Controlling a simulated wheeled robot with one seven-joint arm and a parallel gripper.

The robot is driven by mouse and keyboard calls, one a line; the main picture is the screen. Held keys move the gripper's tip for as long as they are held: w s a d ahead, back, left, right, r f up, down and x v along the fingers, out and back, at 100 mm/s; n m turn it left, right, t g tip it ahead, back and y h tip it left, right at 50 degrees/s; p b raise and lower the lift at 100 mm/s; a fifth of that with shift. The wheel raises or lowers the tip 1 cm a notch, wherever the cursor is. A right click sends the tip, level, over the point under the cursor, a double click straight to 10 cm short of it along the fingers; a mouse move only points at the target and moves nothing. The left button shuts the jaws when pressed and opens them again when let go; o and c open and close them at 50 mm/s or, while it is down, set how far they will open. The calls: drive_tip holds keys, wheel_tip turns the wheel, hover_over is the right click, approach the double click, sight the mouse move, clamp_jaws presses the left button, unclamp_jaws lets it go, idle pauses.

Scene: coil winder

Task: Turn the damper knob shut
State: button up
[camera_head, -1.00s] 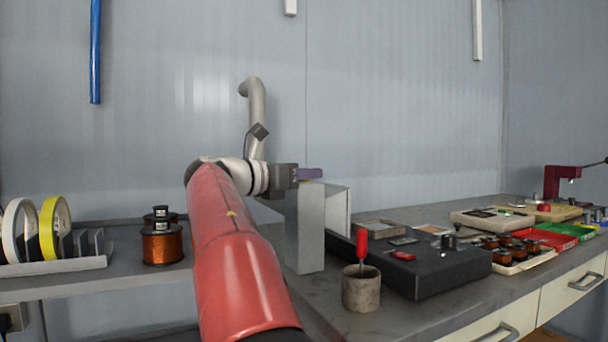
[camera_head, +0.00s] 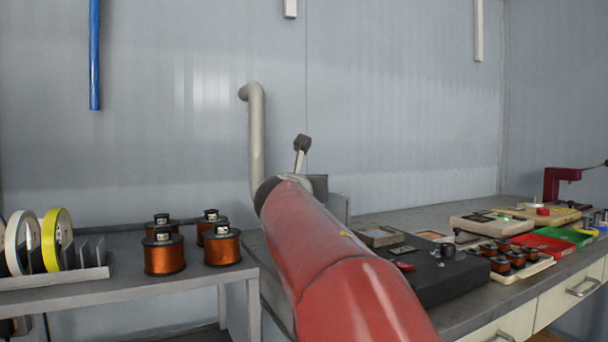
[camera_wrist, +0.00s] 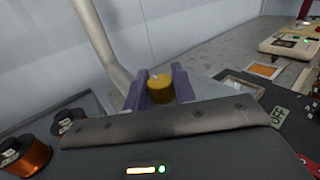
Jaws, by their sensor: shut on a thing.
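The damper knob (camera_wrist: 160,89) is a short yellow cylinder with a small pale mark on top. In the wrist view it sits between the two purple fingers of my gripper (camera_wrist: 159,91), which are shut on it. In the head view only the dark body of my gripper shows behind my red arm; the fingertips and the knob are hidden there. A grey duct pipe (camera_head: 256,140) rises behind my wrist along the wall and also shows in the wrist view (camera_wrist: 102,45). A grey box-shaped hood (camera_head: 340,208) is partly visible just right of my gripper.
Copper coils (camera_head: 164,254) stand on the left table, beside a rack of tape rolls (camera_head: 56,240). A black box (camera_head: 450,274), trays of coils and a red tool (camera_head: 556,183) occupy the right bench. A wall with a blue bar (camera_head: 95,55) closes the back.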

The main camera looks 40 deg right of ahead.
drive_tip(key=shift+n+t+y+p, duration=1.3)
drive_tip(key=shift+n+t+y, duration=0.1)
drive_tip(key=shift+y, duration=0.1)
drive_tip(key=shift+n+t+y+p, duration=0.3)
drive_tip(key=shift+n+y+p, duration=0.1)
drive_tip(key=shift+y+p, duration=0.1)
drive_tip(key=shift+d+y, duration=0.1)
drive_tip(key=shift+y, duration=0.2)
drive_tip(key=shift+n+t+y+p, duration=0.55)
drive_tip(key=shift+n+t+y, duration=0.05)
drive_tip(key=shift+n+y, duration=0.1)
drive_tip(key=shift+n+t+y, duration=0.6)
drive_tip(key=shift+n+y, duration=0.8)
drive_tip(key=shift+y, duration=0.7)
drive_tip(key=shift+n+y+b, duration=0.35)
drive_tip(key=shift+n+y, duration=0.45)
drive_tip(key=shift+y, duration=0.4)
drive_tip(key=shift+r+y, duration=0.1)
drive_tip(key=shift+y, duration=0.2)
drive_tip(key=o, duration=0.9)
drive_tip(key=shift+o, duration=0.2)
